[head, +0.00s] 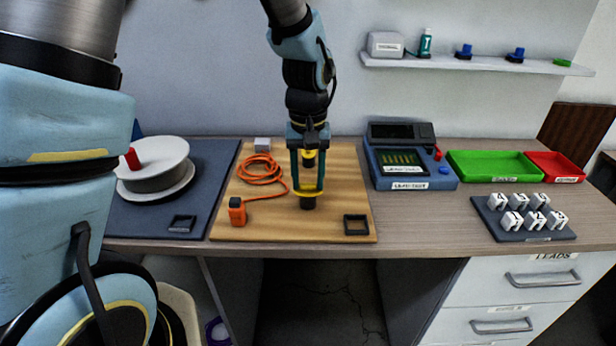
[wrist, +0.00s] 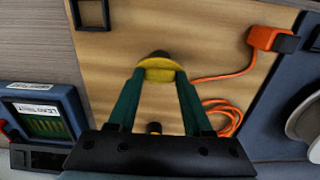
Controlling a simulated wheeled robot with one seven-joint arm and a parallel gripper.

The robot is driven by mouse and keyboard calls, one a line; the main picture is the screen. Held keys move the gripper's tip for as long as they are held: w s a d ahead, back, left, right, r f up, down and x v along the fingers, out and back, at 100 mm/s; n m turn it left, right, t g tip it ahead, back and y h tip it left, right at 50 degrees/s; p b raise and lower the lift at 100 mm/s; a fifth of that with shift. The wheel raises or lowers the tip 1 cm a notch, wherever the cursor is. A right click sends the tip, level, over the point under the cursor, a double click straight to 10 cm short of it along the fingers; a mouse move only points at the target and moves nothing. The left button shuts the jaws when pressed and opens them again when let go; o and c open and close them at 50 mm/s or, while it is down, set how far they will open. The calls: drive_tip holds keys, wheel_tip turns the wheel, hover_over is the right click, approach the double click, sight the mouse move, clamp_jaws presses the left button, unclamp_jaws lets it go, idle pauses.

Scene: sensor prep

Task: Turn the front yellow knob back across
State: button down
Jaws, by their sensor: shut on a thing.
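The front yellow knob (head: 309,194) sits on a dark base near the front middle of the wooden board. It also shows in the wrist view (wrist: 159,72), as a yellow piece between my fingertips. My gripper (head: 308,189) points down over the board, its two green fingers shut on the front knob from left and right. The wrist view shows the fingertips (wrist: 160,78) at the knob's two ends. A second yellow knob (head: 309,158) stands farther back, seen between my fingers and partly hidden by my gripper. Its top barely shows in the wrist view (wrist: 154,127).
The wooden board (head: 345,190) also holds an orange cable (head: 262,170), an orange connector (head: 237,211) and a black square frame (head: 356,225). A blue tester (head: 410,170) stands to the right. A white reel (head: 155,165) sits on a dark mat at the left.

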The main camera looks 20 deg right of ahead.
sight(308, 184)
drive_tip(key=shift+c, duration=1.6)
unclamp_jaws()
wheel_tip(308, 184, up, 11)
drive_tip(key=b, duration=0.1)
drive_tip(key=shift+b, duration=0.4)
drive_tip(key=shift+f, duration=0.1)
drive_tip(key=w+a+f+n, duration=0.1)
drive_tip(key=a+f+n, duration=0.1)
drive_tip(key=a, duration=1.3)
drive_tip(key=w+a+f+n+t, duration=0.1)
drive_tip(key=a+f, duration=0.4)
drive_tip(key=a, duration=0.9)
drive_tip(key=shift+w+a+n+t, duration=0.3)
drive_tip(key=shift+w+a+n, duration=0.1)
drive_tip(key=shift+w+n, duration=0.15)
